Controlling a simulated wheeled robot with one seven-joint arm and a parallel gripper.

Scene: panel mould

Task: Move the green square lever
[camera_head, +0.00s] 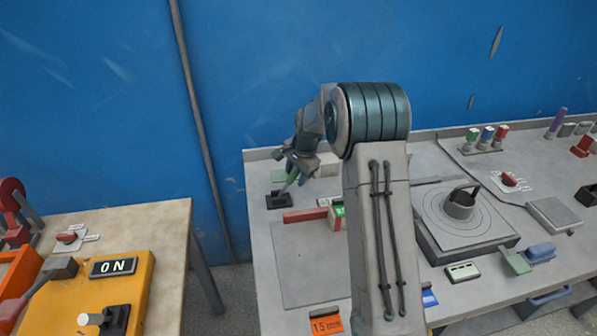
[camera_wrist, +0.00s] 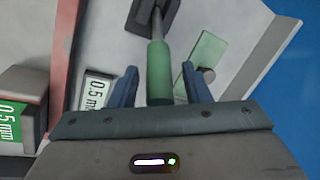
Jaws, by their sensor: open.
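The lever has a green grip (camera_wrist: 159,75) on a grey rod, rising from a dark square base (camera_wrist: 152,14) in the wrist view. Whether the grip is square or round is hard to tell. In the head view the dark base (camera_head: 279,201) sits at the left of the grey table, with the rod leaning up and right. My gripper (camera_wrist: 160,84) is open, with one blue-grey finger on each side of the green grip. A gap shows on both sides. In the head view my gripper (camera_head: 297,172) is above the base, and the grip is partly hidden by it.
A flat green plate (camera_wrist: 207,52) lies just right of the lever in the wrist view. A red bar (camera_head: 305,215) lies nearby. The blue wall (camera_head: 270,70) stands close behind the table.

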